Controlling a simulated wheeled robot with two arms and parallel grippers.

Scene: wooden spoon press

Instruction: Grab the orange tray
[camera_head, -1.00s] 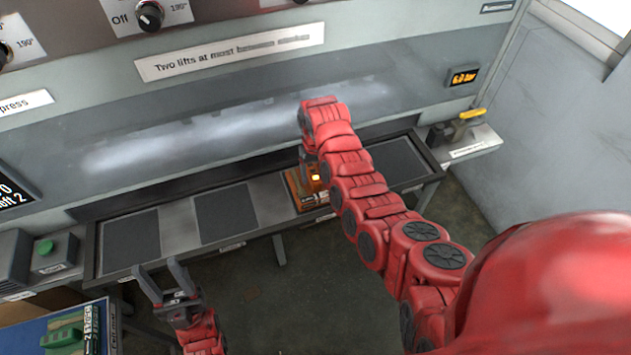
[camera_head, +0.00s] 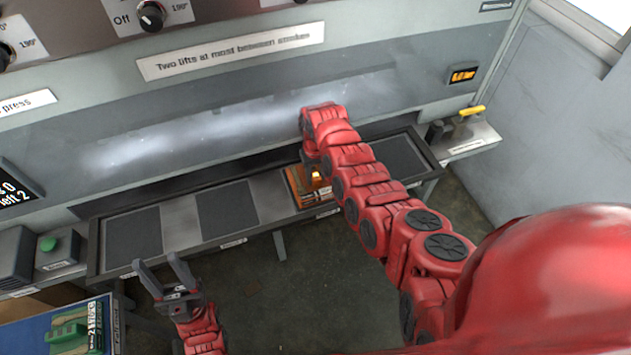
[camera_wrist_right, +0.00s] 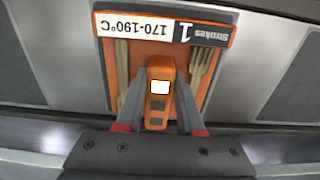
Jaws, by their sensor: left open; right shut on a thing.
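The orange tray (camera_head: 294,187) sits on the long shelf below the press, partly hidden behind my right arm in the head view. In the right wrist view the tray (camera_wrist_right: 205,95) has a raised orange block (camera_wrist_right: 158,100) with a small white window, wooden pieces on both sides, and a label reading "1 Strokes" and "170-190°C". My right gripper (camera_wrist_right: 159,118) is shut on that block, one finger on each side. My left gripper (camera_head: 163,279) is open and empty in front of the shelf at lower left.
The shelf has dark pads (camera_head: 228,208) left and right of the tray. A yellow-handled device (camera_head: 472,112) stands on the right ledge. The press front rises behind.

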